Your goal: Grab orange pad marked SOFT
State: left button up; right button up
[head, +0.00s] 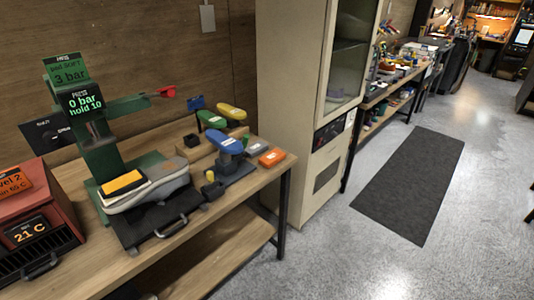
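An orange pad (272,158) lies flat near the right end of the wooden workbench (215,215), beside a grey pad (257,145). Any marking on it is too small to read. A yellow-orange block (122,182) with a dark edge sits on top of a light grey shoe (160,188) under the green press (100,150). The upper press screen (67,70) reads "pad SOFT 3 bar"; the lower one (86,102) reads "0 bar hold 10". Neither of my grippers is in view.
A blue-topped stand (225,143) stands left of the orange pad. Green (211,119) and yellow (231,112) shoe-shaped pieces are behind it. A red heater box (40,205) reading 21 C is at far left.

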aim_at(273, 158)
jog(key=z, duration=0.25)
jog(key=k, duration=0.35)
jog(key=z, duration=1.05)
jog(key=k, duration=1.05)
jog(key=z, duration=0.6)
jog(key=i, duration=1.3)
jog(key=u, duration=0.25)
jog(key=i, duration=2.3)
jog(key=u, duration=0.55)
jog(key=i, duration=2)
jog(key=u, duration=1.1)
jog(key=i, duration=1.05)
jog(key=u, duration=1.85)
jog(key=i, duration=0.85)
jog(key=u, duration=0.55)
